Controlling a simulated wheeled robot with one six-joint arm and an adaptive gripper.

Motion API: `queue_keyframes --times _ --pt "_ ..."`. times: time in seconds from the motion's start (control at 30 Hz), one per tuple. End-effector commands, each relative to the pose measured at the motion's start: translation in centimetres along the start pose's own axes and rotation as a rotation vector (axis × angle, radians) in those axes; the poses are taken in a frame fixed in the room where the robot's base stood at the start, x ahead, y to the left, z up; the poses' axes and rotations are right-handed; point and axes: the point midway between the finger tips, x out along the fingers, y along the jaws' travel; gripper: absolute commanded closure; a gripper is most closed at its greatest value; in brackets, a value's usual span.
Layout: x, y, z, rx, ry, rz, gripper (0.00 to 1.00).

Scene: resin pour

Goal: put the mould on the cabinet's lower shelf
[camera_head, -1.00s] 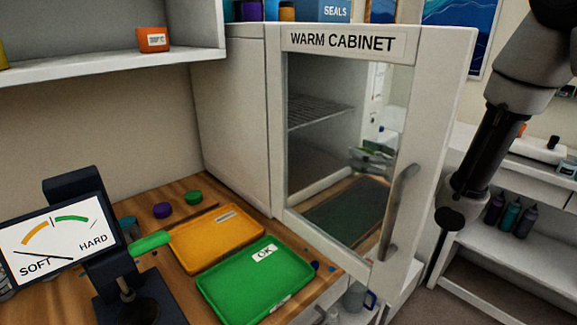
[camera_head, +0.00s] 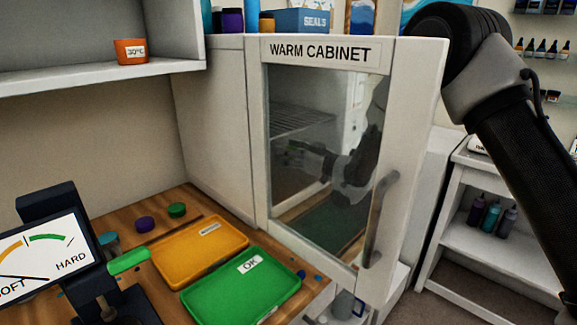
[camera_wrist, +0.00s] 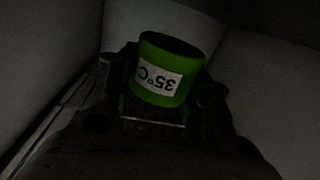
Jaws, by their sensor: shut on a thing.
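The mould (camera_wrist: 172,52) is a green round block with a white label reading 35°C, upside down in the wrist view. My gripper (camera_wrist: 165,108) is shut on it, in a dark space between pale walls. In the head view my gripper (camera_head: 305,150) shows dimly through the glass of the warm cabinet (camera_head: 218,130), below a wire shelf (camera_head: 303,118). My arm passes behind the right edge of the glass door (camera_head: 415,150). The mould cannot be made out clearly through the glass. The lower shelf is not clear in either view.
An orange tray (camera_head: 185,262) and a green tray marked OK (camera_head: 235,292) lie on the wooden bench left of the door. A hardness gauge (camera_head: 45,255) stands at lower left. A white shelf unit with bottles (camera_head: 490,217) stands at right.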

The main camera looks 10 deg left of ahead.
Motion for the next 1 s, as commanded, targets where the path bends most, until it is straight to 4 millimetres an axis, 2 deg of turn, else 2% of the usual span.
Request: queue_keyframes --times 0.17,0.4,0.8,0.83,0.93,1.0 --pt "0.0 -0.1 1.2 0.0 0.001 -0.001 0.76" --pt "0.2 -0.1 4.5 -0.001 0.002 -0.002 0.76" --pt "0.4 -0.1 5.1 0.0 0.002 -0.001 0.76" --pt "0.4 -0.1 5.1 -0.001 0.002 -0.001 0.49" --pt "0.4 -0.1 5.1 -0.001 0.002 -0.001 0.31" --pt "0.4 -0.1 5.1 -0.001 0.002 -0.001 0.29"
